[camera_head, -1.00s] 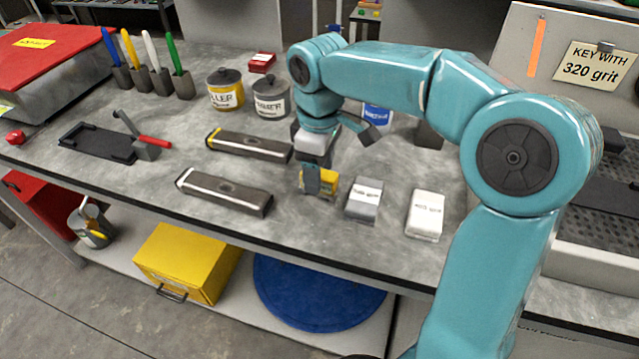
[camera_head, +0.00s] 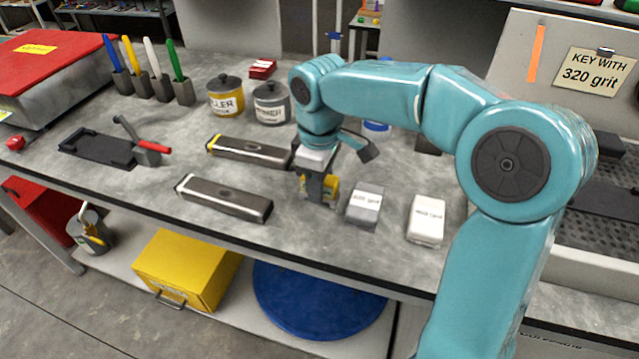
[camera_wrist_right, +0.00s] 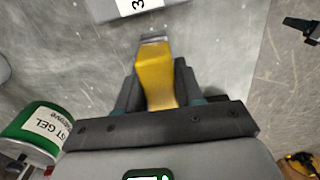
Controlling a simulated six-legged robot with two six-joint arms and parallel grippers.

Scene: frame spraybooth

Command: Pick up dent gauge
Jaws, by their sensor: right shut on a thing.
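The dent gauge appears to be the small yellow block on the bench; in the head view its yellow side (camera_head: 333,189) shows beside my fingers. My right gripper (camera_head: 317,190) points down over it, with its fingers shut around it at bench level. In the right wrist view the yellow gauge (camera_wrist_right: 155,76) lies between the two dark fingers, with a grey end sticking out beyond them. The fingers hide part of it in the head view. I cannot tell whether it is clear of the bench. My left gripper is not in view.
A grey grit block (camera_head: 365,204) and a white block (camera_head: 427,218) stand just right of the gauge. Two long sanding blocks, one of them front left (camera_head: 224,198), lie to its left. Lidded tins (camera_head: 271,103) stand behind. The bench's front edge is close.

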